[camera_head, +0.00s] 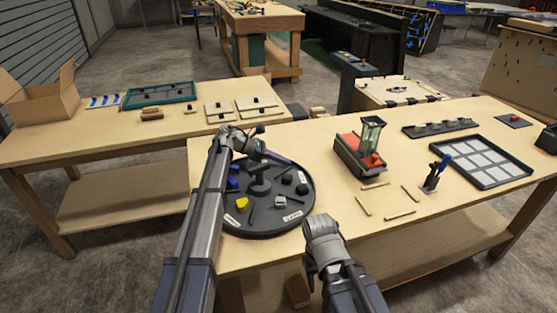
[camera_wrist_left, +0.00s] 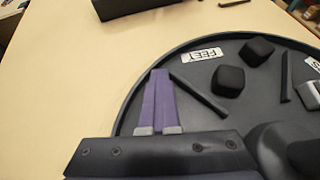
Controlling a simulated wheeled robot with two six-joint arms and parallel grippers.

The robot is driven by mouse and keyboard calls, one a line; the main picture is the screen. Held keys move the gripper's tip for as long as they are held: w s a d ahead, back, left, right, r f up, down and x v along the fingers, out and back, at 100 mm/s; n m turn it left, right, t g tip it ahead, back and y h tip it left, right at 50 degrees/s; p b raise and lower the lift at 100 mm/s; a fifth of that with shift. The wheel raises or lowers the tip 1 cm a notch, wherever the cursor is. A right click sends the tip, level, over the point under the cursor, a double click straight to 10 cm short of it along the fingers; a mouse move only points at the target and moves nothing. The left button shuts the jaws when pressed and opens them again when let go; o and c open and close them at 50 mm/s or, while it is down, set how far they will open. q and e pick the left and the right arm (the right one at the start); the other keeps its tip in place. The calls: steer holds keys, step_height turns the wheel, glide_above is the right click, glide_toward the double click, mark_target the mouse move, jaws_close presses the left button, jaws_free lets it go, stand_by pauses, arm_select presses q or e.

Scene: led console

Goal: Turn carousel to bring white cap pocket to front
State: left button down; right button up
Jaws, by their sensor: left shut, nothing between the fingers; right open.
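The carousel (camera_head: 258,222) is a round dark disc with a central hub (camera_head: 260,181) near the table's front edge. A white cap (camera_head: 280,202) sits in its near right part, close to a white label (camera_head: 292,216) at the rim. A yellow cap (camera_head: 242,204) sits at the near left, a blue cap (camera_head: 233,183) at the left, a black piece (camera_head: 302,189) at the right. My left gripper (camera_head: 288,163) is shut and empty over the far part of the disc. Its purple fingers (camera_wrist_left: 159,75) lie inside the rim beside a divider (camera_wrist_left: 198,95); contact is unclear. My right gripper (camera_head: 322,226) is open, off the disc's near right; its fingers are hard to make out.
A red device with a glass column (camera_head: 368,145) stands right of the carousel. Thin wooden strips (camera_head: 400,214), a blue-handled tool (camera_head: 437,172) and a tray (camera_head: 452,156) lie farther right. Table between carousel and red device is mostly clear.

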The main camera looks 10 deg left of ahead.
arm_select(q)
steer(key=shift+s+d, duration=0.35)
steer(key=shift+d, duration=0.55)
steer(key=shift+d+r, duration=0.1)
steer(key=shift+d, duration=0.15)
